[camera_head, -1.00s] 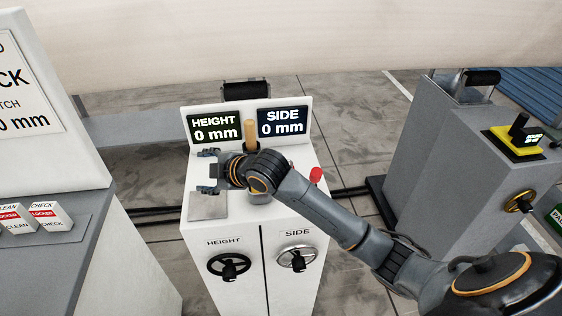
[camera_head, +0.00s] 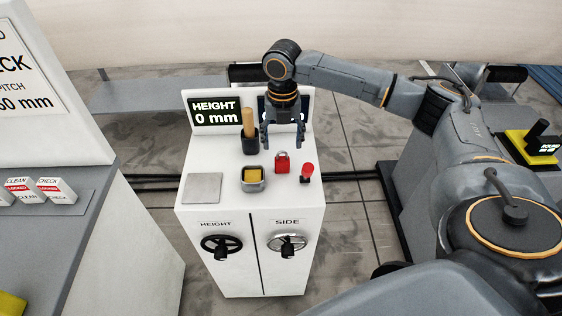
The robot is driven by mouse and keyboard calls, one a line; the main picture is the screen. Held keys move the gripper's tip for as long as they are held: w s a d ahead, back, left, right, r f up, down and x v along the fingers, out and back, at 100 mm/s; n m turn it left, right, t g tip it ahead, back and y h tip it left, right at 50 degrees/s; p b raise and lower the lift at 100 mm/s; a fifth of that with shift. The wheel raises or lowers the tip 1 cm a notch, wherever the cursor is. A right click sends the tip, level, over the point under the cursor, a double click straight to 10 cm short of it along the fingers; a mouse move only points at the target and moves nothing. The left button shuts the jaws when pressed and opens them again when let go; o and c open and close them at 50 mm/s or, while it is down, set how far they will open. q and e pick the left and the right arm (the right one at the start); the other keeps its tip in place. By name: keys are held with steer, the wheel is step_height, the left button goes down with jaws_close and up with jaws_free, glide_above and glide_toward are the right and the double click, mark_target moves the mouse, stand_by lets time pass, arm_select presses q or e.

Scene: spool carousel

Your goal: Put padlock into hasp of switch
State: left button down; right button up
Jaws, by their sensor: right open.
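A small red padlock (camera_head: 282,164) stands on the white cabinet's top (camera_head: 220,160), in the right half. My right gripper (camera_head: 283,144) points down just above and behind the padlock in the picture. Its fingers are open and apart, with nothing between them; I cannot tell whether they touch the padlock. A yellow plate with a black handle (camera_head: 538,128), on a grey machine at the right edge, may be the switch. I cannot make out a hasp. My left gripper is not in view.
Beside the padlock are a yellow sponge-like block in a dark tray (camera_head: 252,180), a red-topped knob (camera_head: 307,170) and a wooden-handled tool in a black holder (camera_head: 249,132). A grey plate (camera_head: 202,188) lies at left. Handwheels (camera_head: 221,246) are on the front.

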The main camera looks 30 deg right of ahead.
mark_target(282, 159)
step_height(282, 159, down, 3)
steer(key=shift+d+f, duration=0.15)
steer(key=shift+f+p, duration=0.6)
steer(key=shift+p, duration=0.05)
steer(key=f+p, duration=0.1)
steer(key=f, duration=0.3)
steer(key=shift+w+f, duration=0.1)
steer(key=shift+w, duration=0.1)
jaws_close()
